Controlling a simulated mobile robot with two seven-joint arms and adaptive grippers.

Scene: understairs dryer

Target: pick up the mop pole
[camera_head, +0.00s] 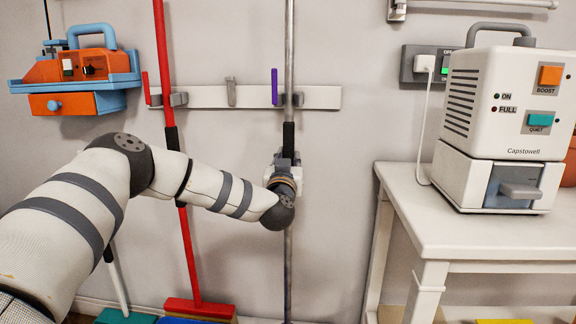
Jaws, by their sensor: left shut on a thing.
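The mop pole (289,60) is a thin grey metal pole with a dark grip section, upright against the wall at the picture's middle. It passes the wall rack (318,97) beside a purple lever. My left gripper (287,160) reaches it from the left and is shut on it, just below the dark section. The wrist hides the fingers and part of the pole. The lower pole shows below the wrist, running down to the bottom edge; its foot is cut off. My right gripper is not in view.
A red broom (186,240) hangs left of the pole, behind my left arm. An orange and blue box (78,75) is on the wall at left. A white table (470,225) at right bears a white appliance (500,120), plugged into a wall socket (424,64).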

